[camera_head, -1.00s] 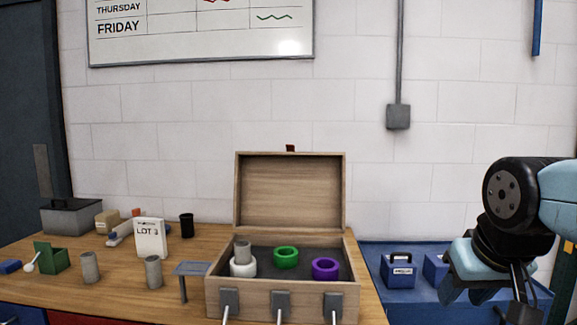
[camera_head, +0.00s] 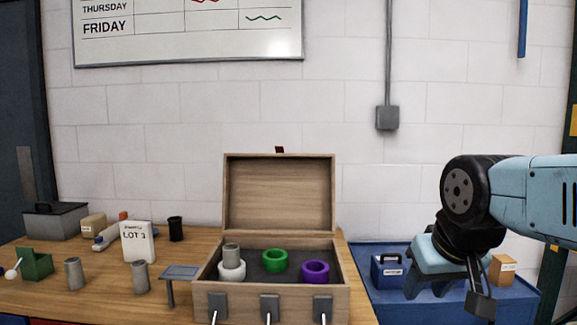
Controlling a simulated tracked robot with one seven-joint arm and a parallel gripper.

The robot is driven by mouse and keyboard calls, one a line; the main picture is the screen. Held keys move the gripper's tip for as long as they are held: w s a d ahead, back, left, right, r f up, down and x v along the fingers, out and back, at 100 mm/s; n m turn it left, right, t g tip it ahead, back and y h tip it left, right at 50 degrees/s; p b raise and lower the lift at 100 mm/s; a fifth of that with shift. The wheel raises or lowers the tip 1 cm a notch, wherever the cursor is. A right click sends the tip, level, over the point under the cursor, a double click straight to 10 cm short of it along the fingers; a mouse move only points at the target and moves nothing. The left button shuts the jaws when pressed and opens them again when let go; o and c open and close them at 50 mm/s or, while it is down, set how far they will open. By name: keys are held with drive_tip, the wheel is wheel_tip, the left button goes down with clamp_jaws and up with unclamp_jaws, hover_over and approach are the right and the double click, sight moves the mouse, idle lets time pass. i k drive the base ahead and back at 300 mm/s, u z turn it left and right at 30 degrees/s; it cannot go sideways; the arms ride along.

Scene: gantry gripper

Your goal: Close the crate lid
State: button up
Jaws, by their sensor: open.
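The wooden crate (camera_head: 326,302) stands at the right end of the bench. Its lid (camera_head: 280,196) is open, standing up behind the box with a small dark tab on its top edge. Inside are a white ring (camera_head: 232,273) with a grey cylinder (camera_head: 232,252) in it, a green ring (camera_head: 275,260) and a purple ring (camera_head: 315,272). Several grey latches (camera_head: 270,307) sit on the front wall. My gripper (camera_head: 448,300) hangs open and empty to the right of the crate, well apart from the lid, its fingers pointing down.
A blue surface (camera_head: 395,307) with a blue case (camera_head: 388,271) and a tan box (camera_head: 503,269) lies behind my gripper. Left of the crate are a small grey stand (camera_head: 180,272), grey cylinders (camera_head: 140,277) and a LOT 3 card (camera_head: 137,242). The space above the crate is clear.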

sight(279, 192)
drive_tip(key=u, duration=0.3)
drive_tip(key=i, duration=0.9)
drive_tip(key=z, duration=0.4)
